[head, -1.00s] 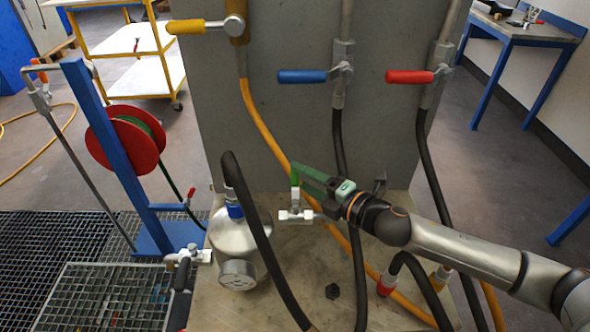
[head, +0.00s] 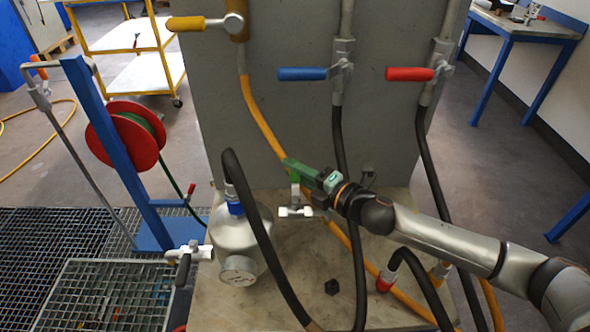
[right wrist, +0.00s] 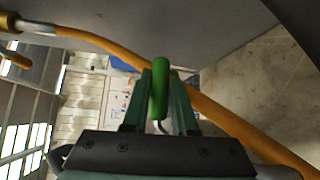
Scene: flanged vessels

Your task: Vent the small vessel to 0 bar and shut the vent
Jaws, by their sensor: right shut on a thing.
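The small vessel (head: 238,240) is a silver rounded body on the bench, with a blue fitting and a black hose at its top. Its round gauge (head: 238,271) faces forward; the reading is too small to tell. A small silver valve (head: 296,212) to the right of the vessel has an upright green handle (head: 295,190). My right gripper (head: 294,168) comes in from the right and is shut on this handle. In the right wrist view the green handle (right wrist: 160,88) stands between the two fingers. My left gripper is not in view.
A silver valve with a dark lever (head: 183,268) sits left of the vessel. Black hoses (head: 262,235) and an orange hose (head: 262,125) run close by. Blue (head: 302,74), red (head: 410,74) and yellow (head: 186,24) handles are on the grey panel (head: 290,120). A black knob (head: 332,287) lies on the bench.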

